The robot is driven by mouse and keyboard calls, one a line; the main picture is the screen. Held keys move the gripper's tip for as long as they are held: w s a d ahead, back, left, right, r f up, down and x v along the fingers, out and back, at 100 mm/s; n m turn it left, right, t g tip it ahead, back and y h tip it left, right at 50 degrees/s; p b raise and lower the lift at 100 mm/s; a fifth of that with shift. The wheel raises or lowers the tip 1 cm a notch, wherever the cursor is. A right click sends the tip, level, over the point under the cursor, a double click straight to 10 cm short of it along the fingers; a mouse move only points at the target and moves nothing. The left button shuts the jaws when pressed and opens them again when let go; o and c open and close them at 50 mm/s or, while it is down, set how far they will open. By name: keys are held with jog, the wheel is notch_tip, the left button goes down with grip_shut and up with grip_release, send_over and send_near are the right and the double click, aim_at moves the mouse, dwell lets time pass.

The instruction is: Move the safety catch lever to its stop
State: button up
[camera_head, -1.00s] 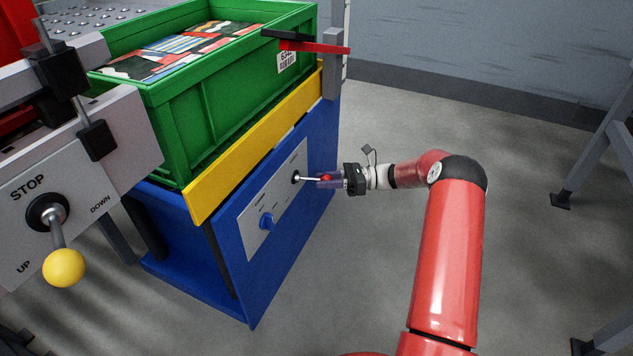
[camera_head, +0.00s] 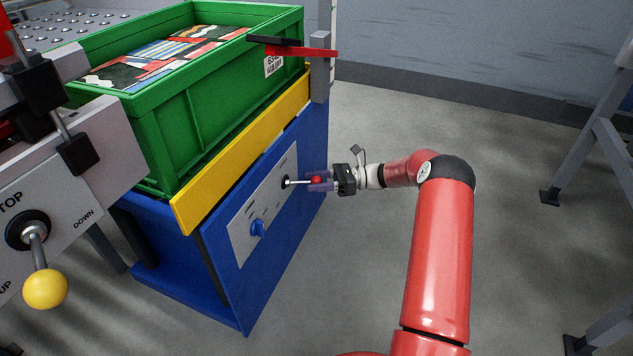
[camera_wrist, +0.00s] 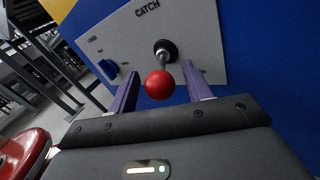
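The catch lever (camera_head: 299,182) is a thin metal rod with a red ball knob (camera_head: 316,180). It sticks out of a grey plate (camera_head: 262,207) on the blue stand. The wrist view shows the red ball (camera_wrist: 159,85) in front of its dark round mount, below the word CATCH. My gripper (camera_head: 317,182) reaches in from the right, its purple fingers on either side of the ball. In the wrist view my gripper (camera_wrist: 160,88) is open, with a visible gap between the ball and each finger. The ball sits nearer the middle than either finger.
A blue knob (camera_head: 257,228) is on the same plate, left of the lever. A green crate (camera_head: 215,105) stands above, behind a yellow bar (camera_head: 240,155). A STOP/UP/DOWN panel with a yellow-ball lever (camera_head: 45,289) is at left. Floor to the right is open up to grey legs (camera_head: 585,155).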

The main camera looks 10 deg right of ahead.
jog(key=d, duration=0.7)
jog(key=shift+s+d, duration=0.35)
jog(key=shift+d, duration=0.05)
jog(key=s+a+r+n+g+h+p, duration=0.1)
jog(key=s+a+r+n+h+p, duration=0.1)
jog(key=s+a+r+n+h, duration=0.25)
jog(key=s+a+r+n+g+h+p, duration=0.1)
jog(key=s+a+r+n+h, duration=0.15)
jog(key=s+r, duration=0.4)
jog(key=s+a+r+n+g+h+p, duration=0.1)
jog(key=s+a+r+n+h+p, duration=0.2)
jog(key=r, duration=0.5)
jog(key=s+d+r+n+t+h+p, duration=0.1)
jog(key=s+r+n+t+h, duration=0.2)
jog(key=s, duration=0.9)
jog(key=s+d+r+n+t+h+p, duration=0.1)
jog(key=s+r+n+t+h, duration=0.3)
jog(key=s+n, duration=0.4)
jog(key=s+r+h+p, duration=0.1)
jog(key=s+r, duration=0.1)
jog(key=s, duration=0.1)
jog(key=shift+s+r, duration=0.4)
